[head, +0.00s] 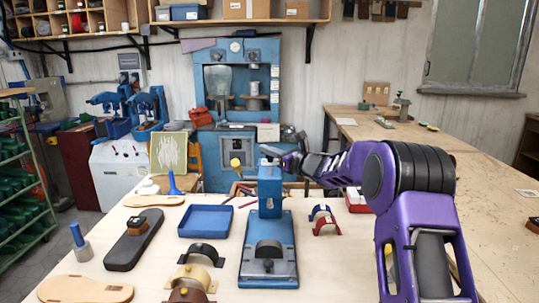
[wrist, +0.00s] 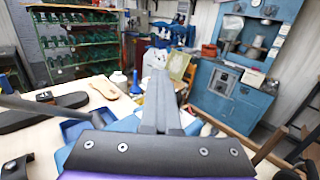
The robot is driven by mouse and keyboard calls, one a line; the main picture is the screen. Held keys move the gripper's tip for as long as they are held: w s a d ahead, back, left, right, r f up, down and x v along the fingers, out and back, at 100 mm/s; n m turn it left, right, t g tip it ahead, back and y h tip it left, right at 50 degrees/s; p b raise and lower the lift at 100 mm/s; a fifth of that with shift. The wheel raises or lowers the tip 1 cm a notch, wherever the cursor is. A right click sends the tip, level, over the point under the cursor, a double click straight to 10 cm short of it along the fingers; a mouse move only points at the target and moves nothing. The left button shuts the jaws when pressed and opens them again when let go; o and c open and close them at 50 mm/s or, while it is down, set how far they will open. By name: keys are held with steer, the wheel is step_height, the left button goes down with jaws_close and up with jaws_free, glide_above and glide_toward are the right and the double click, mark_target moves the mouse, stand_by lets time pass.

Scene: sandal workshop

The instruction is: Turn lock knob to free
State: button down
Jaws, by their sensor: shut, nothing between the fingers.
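A blue bench fixture (head: 245,262) stands on the table, with an upright blue column (head: 270,190) at its back and a dark rounded block on its base. A small dark knob (head: 268,265) sits at the front of that block. A yellow round knob (head: 236,162) shows behind the fixture. I cannot tell for certain which one is the lock knob. My gripper (head: 272,152) is at the top of the column; from this view I cannot tell if it touches. In the wrist view its grey fingers (wrist: 158,100) are together and empty.
A blue tray (head: 207,221) and a black sole with a brown block (head: 132,240) lie left of the fixture. Several curved straps (head: 203,254) lie close to its left, and red and blue ones (head: 325,222) to its right. A large blue machine (head: 238,95) stands behind.

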mark_target(273, 159)
steer(key=c, duration=1.6)
jaws_free()
steer(key=f, duration=0.1)
steer(key=d+f, duration=0.1)
steer(key=shift+w+d+f, duration=0.2)
steer(key=shift+d+f, duration=0.1)
steer(key=c, duration=0.5)
jaws_free()
steer(key=shift+m+h, duration=0.3)
steer(key=shift+w+a+r, duration=0.1)
steer(key=shift+r, duration=0.4)
steer(key=shift+w, duration=0.2)
steer(key=shift+s+d+r, duration=0.1)
steer(key=shift+d+r, duration=0.2)
steer(key=shift+d, duration=0.3)
steer(key=w+d+b, duration=0.2)
steer(key=d, duration=1.6)
steer(key=shift+w+r, duration=0.15)
steer(key=shift+r, duration=0.05)
steer(key=shift+f+b, duration=0.15)
steer(key=shift+b, duration=0.7)
